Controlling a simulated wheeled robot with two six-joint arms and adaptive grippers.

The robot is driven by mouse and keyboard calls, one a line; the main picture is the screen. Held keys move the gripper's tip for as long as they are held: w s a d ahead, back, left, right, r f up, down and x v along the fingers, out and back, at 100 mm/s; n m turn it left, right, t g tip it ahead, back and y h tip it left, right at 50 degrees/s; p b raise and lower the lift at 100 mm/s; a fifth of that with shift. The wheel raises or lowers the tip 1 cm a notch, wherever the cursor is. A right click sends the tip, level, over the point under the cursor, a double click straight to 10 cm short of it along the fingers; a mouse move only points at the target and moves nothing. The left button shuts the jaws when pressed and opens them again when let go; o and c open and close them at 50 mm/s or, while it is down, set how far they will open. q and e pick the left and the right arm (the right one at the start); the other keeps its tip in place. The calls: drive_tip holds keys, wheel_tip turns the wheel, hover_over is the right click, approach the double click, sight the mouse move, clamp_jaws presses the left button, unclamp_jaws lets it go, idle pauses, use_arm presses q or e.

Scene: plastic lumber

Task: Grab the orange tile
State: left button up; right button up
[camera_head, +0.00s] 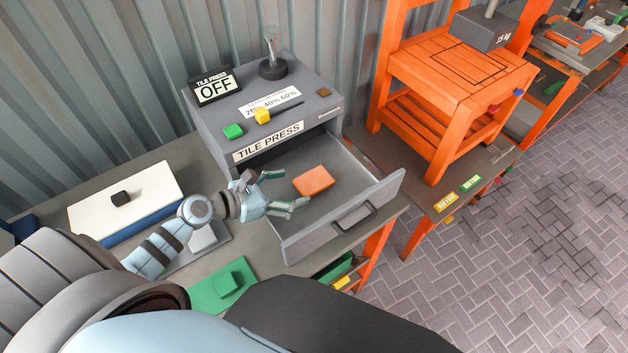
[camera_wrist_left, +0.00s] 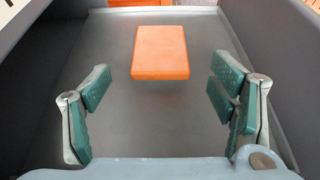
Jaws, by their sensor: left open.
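The orange tile (camera_head: 313,180) lies flat inside the pulled-out grey drawer (camera_head: 385,196) of the tile press (camera_head: 210,118). My left gripper (camera_head: 284,191) is open and empty, reaching over the drawer from the left, with the tile just beyond its fingertips. In the left wrist view the tile (camera_wrist_left: 161,52) sits ahead of and between the two spread green-padded fingers (camera_wrist_left: 167,95), apart from both. My right gripper does not show in either view.
The drawer walls stand on both sides of the left gripper. A handle (camera_head: 354,217) is on the drawer front. A green button (camera_head: 233,131) and a yellow one (camera_head: 262,115) are on the press top. An orange stand (camera_head: 450,75) is to the right.

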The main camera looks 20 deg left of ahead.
sight(314, 180)
use_arm(q)
drive_tip(key=x, duration=0.5)
drive_tip(key=shift+w+r+b, duration=0.15)
drive_tip(key=shift+r+b, duration=0.15)
drive_tip(key=shift+r, duration=0.05)
drive_tip(key=shift+c, duration=0.3)
drive_tip(key=c, duration=1.2)
drive_tip(key=shift+r, duration=0.15)
